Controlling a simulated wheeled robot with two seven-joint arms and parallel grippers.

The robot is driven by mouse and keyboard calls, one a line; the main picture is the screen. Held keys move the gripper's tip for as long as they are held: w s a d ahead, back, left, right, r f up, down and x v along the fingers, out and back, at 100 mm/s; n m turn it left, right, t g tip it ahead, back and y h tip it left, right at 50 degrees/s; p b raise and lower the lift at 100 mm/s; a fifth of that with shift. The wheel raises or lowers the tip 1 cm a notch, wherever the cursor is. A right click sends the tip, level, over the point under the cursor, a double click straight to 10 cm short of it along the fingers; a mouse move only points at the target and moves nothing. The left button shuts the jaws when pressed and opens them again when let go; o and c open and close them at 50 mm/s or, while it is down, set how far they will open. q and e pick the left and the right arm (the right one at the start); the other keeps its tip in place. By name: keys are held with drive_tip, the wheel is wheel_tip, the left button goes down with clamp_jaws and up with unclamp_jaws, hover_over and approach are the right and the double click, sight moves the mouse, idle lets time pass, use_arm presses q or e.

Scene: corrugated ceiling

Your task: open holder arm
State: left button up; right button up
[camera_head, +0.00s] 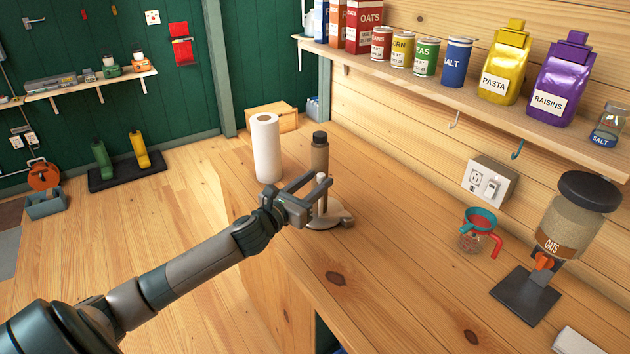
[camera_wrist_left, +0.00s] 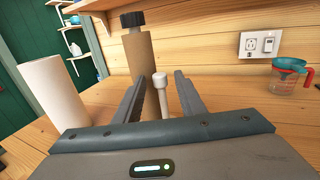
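The holder (camera_head: 345,216) stands on the wooden counter, with a round pale base and an upright post topped by a white knob. The white post (camera_wrist_left: 159,95) also shows in the left wrist view, between my two fingers. My left gripper (camera_head: 319,181) is open, its fingers on either side of the post, with a gap visible on both sides in the wrist view. Part of the base and lower post is hidden behind the gripper. A white paper towel roll (camera_head: 266,148) stands upright on the counter, apart from the holder. My right gripper is not in view.
A measuring cup (camera_head: 475,233) and an oats dispenser (camera_head: 565,225) stand to the right. A shelf (camera_head: 430,87) with cans and bags runs above. The counter's front middle is clear.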

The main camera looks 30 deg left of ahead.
use_arm(q)
clamp_jaws()
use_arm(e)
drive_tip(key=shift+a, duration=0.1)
